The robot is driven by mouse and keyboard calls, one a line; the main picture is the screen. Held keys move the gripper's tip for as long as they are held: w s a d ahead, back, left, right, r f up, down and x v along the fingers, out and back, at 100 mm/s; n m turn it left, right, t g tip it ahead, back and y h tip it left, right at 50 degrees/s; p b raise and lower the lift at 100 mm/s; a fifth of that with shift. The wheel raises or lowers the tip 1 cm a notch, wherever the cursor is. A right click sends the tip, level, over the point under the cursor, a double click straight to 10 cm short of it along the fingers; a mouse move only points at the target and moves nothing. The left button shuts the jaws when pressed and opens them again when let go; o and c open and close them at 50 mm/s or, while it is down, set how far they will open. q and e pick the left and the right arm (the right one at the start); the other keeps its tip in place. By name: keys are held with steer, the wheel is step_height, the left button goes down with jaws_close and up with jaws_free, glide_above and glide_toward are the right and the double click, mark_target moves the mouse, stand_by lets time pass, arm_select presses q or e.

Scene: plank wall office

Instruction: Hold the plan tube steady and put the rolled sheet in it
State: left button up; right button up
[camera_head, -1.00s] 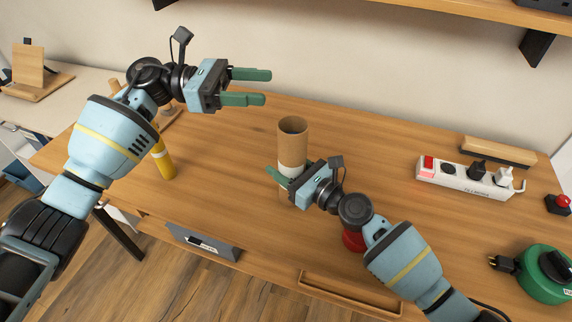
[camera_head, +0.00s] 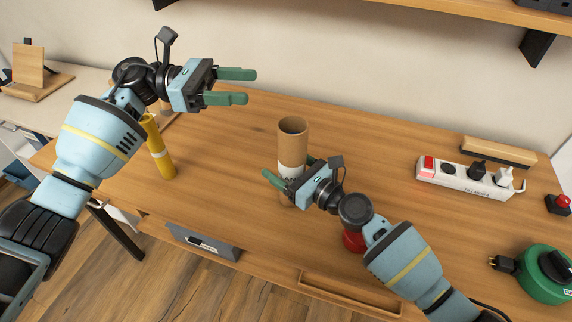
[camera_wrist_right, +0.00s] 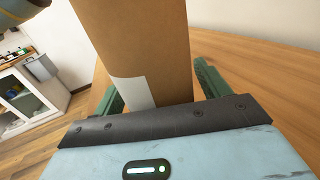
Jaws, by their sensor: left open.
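The plan tube (camera_head: 292,142), a brown cardboard cylinder with a pale label and open top, stands upright mid-table; its lower part is partly hidden by my right gripper. My right gripper (camera_head: 288,170) has one finger on each side of the tube. In the right wrist view the tube (camera_wrist_right: 150,50) fills the space between the fingers, but firm contact is unclear. A yellow roll with a pale band (camera_head: 160,155), apparently the rolled sheet, stands at the table's left, partly behind my left arm. My left gripper (camera_head: 240,86) is open and empty, above the table between roll and tube.
A red object (camera_head: 353,241) shows beneath my right arm. A white power strip (camera_head: 465,178) with plugs, a wooden-backed brush-like block (camera_head: 498,151) and a green cable reel (camera_head: 545,274) are at the right. A shelf (camera_head: 440,8) overhangs the back. The table behind the tube is clear.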

steer(key=shift+s+d, duration=0.1)
steer(key=v, duration=1.1)
steer(key=shift+s+d, duration=0.3)
